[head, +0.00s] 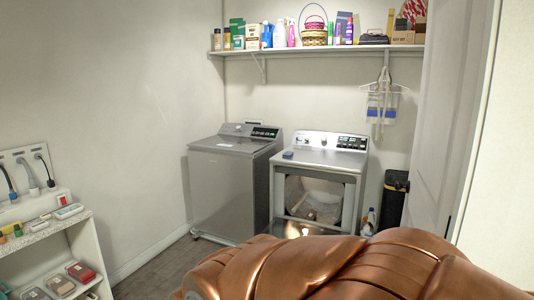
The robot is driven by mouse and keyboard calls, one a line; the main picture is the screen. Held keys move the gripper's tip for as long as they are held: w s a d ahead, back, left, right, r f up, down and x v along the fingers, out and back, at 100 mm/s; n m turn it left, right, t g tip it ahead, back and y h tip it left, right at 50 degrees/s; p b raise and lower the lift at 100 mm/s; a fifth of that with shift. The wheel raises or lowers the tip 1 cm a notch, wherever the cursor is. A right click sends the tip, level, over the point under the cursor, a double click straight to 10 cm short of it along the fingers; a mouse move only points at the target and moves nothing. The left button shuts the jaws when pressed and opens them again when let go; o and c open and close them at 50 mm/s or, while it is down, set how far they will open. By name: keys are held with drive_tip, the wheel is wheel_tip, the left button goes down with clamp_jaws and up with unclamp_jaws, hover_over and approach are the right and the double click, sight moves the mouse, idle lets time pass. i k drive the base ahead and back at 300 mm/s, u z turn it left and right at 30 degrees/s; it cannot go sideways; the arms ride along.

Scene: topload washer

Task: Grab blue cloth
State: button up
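A small dark blue item (288,155), which may be the blue cloth, lies on the front left of the top of the right-hand machine (318,157). It is too small to tell for sure that it is cloth. Blue patches (382,113) also show on a white hanging item under the shelf at the right. My gripper is not in view. A copper-coloured part of my arm fills the bottom right and hides the floor there.
A grey topload washer (228,180) stands left of the front-windowed machine. A shelf (310,53) above holds bottles, boxes and baskets. A white shelf unit (62,245) is at the left, a door (438,130) at the right. Some floor (165,270) is clear.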

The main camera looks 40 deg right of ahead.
sight(288, 155)
drive_tip(key=i, duration=1.25)
drive_tip(key=z, duration=2.05)
drive_tip(key=i, duration=1.3)
drive_tip(key=u, duration=0.85)
drive_tip(key=i, duration=0.75)
drive_tip(key=u, duration=0.85)
drive_tip(key=i, duration=0.9)
drive_tip(key=z, duration=0.55)
drive_tip(key=i, duration=0.95)
drive_tip(key=z, duration=0.75)
